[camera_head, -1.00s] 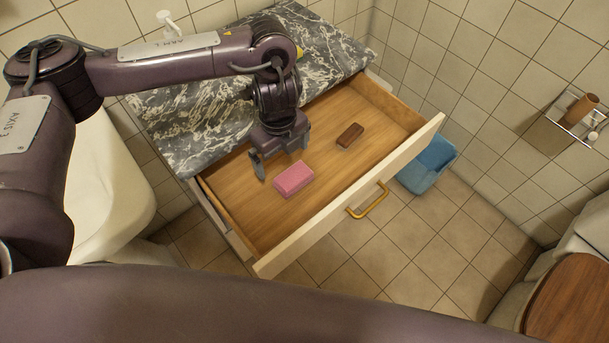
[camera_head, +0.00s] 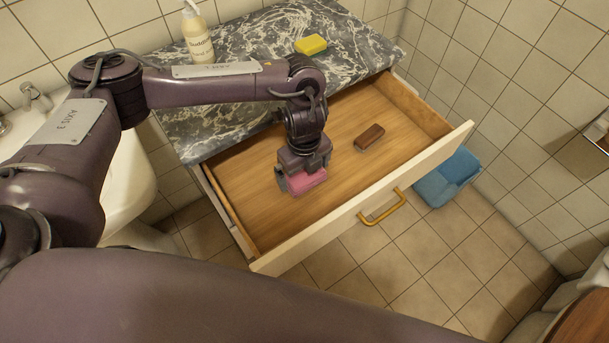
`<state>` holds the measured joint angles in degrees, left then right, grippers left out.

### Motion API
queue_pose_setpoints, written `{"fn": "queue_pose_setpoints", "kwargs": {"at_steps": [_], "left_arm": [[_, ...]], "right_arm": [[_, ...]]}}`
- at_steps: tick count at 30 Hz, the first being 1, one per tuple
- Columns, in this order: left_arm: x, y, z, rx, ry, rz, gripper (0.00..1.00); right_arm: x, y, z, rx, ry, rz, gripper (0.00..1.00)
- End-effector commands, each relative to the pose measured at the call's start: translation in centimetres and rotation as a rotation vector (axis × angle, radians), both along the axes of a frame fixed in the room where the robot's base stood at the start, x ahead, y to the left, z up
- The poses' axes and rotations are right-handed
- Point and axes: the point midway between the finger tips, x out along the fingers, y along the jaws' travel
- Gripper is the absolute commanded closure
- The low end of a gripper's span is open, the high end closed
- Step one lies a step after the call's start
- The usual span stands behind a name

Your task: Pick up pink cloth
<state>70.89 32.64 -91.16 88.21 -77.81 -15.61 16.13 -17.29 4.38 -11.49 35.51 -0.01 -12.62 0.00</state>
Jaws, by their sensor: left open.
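The pink cloth (camera_head: 308,183), a small folded block, lies in the open wooden drawer (camera_head: 250,215), left of its middle. My left gripper (camera_head: 301,184) is open and right at the cloth, with a finger showing at its left side and the gripper body covering its back part. I cannot tell whether the fingers touch the cloth. My right gripper is not in view.
A brown block (camera_head: 369,137) lies farther right in the drawer. The drawer front has a brass handle (camera_head: 382,207). The marble top (camera_head: 240,50) behind holds a yellow sponge (camera_head: 311,45) and a soap bottle (camera_head: 197,38). A blue bin (camera_head: 446,178) stands right of the drawer.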

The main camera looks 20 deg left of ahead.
Motion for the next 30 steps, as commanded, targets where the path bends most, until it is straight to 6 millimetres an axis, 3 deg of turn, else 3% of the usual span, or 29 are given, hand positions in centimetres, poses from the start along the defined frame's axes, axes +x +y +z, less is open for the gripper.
{"fn": "queue_pose_setpoints", "kwargs": {"at_steps": [8, 15, 25, 30], "left_arm": [[0.0, 0.0, -0.3, -0.001, -0.001, -0.001, 0.01], [0.0, 0.0, -0.3, -0.001, -0.001, -0.001, 0.32], [0.0, 0.0, 0.1, -0.001, -0.002, 0.0, 0.32], [0.1, -0.1, 1.9, -0.002, -0.003, -0.001, 0.32]], "right_arm": [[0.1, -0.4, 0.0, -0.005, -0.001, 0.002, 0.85], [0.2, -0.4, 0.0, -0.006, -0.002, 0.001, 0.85], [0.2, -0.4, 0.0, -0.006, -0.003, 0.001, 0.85], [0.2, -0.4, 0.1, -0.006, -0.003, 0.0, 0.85]]}}
